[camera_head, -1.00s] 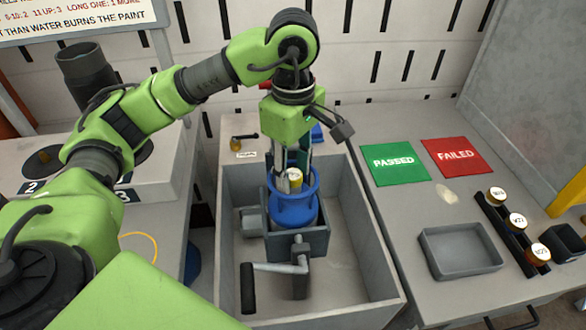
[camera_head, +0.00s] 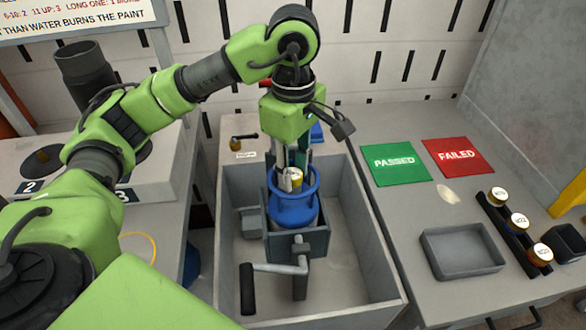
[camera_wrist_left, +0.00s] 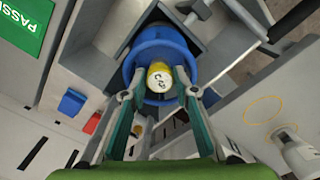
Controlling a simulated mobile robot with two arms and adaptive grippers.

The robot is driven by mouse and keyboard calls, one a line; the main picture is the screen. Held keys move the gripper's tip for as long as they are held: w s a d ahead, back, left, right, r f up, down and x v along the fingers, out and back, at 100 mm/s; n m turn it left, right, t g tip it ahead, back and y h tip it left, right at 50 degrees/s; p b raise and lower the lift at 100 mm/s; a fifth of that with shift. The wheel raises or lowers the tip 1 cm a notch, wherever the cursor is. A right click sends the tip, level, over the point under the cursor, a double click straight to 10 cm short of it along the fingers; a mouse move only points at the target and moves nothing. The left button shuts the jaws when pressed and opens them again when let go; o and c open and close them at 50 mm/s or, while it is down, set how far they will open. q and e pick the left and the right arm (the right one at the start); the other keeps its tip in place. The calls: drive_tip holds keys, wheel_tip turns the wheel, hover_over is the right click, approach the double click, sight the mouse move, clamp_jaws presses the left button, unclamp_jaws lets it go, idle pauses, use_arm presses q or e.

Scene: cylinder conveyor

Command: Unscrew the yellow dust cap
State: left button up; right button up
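The yellow dust cap (camera_head: 296,177) sits at the top of the blue cylinder (camera_head: 292,211), inside its blue ring guard. The cylinder stands upright in a grey vise (camera_head: 318,242). In the left wrist view the cap (camera_wrist_left: 160,76) shows a pale marked top face. My left gripper (camera_head: 291,182) points down over the cylinder from above. In the left wrist view its fingers (camera_wrist_left: 160,94) stand on either side of the cap, with a visible gap on both sides. The fingers partly hide the cap in the head view. My right gripper is not in view.
The vise, with its crank handle (camera_head: 248,289), stands inside a deep grey bin (camera_head: 361,230) with raised walls. To the right lie a green PASSED mat (camera_head: 395,163), a red FAILED mat (camera_head: 457,157), a grey tray (camera_head: 461,254) and a black rack (camera_head: 514,232) with capped pieces.

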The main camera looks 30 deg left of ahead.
use_arm(q)
clamp_jaws()
drive_tip(key=n, duration=0.6)
drive_tip(key=n, duration=0.5)
drive_tip(key=shift+n, duration=0.5)
drive_tip(key=shift+n+p, duration=0.35)
drive_tip(key=shift+n, duration=0.85)
drive_tip(key=n, duration=0.3)
drive_tip(key=shift+n, duration=0.3)
